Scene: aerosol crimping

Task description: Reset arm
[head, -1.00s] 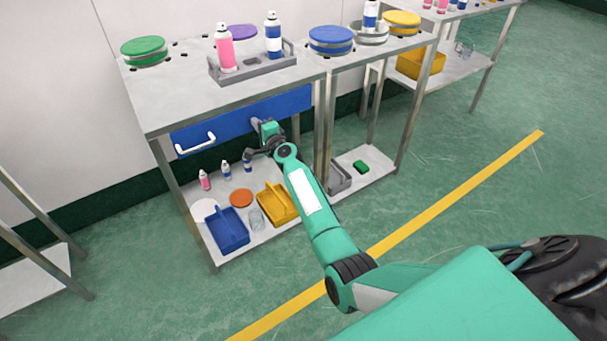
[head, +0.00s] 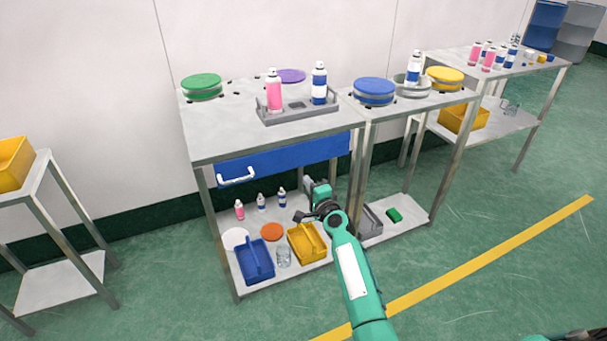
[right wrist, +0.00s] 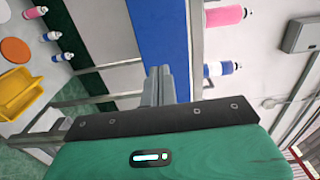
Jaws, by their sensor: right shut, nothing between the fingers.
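My right arm reaches in from the bottom of the head view. Its gripper (head: 301,216) is in front of the steel workbench (head: 215,145), below and to the right of the blue drawer (head: 270,160). In the right wrist view the two grey fingers (right wrist: 158,84) are together with nothing between them, and the blue drawer front (right wrist: 165,35) shows behind them. The drawer has a white handle (head: 236,176) and looks closed. My left gripper is not in view.
On the bench stand a grey tray (head: 285,117) with a pink can (head: 273,90) and a blue-white can (head: 319,84). The lower shelf holds a blue bin (head: 254,262), a yellow bin (head: 306,243) and small cans. Open green floor lies to the right.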

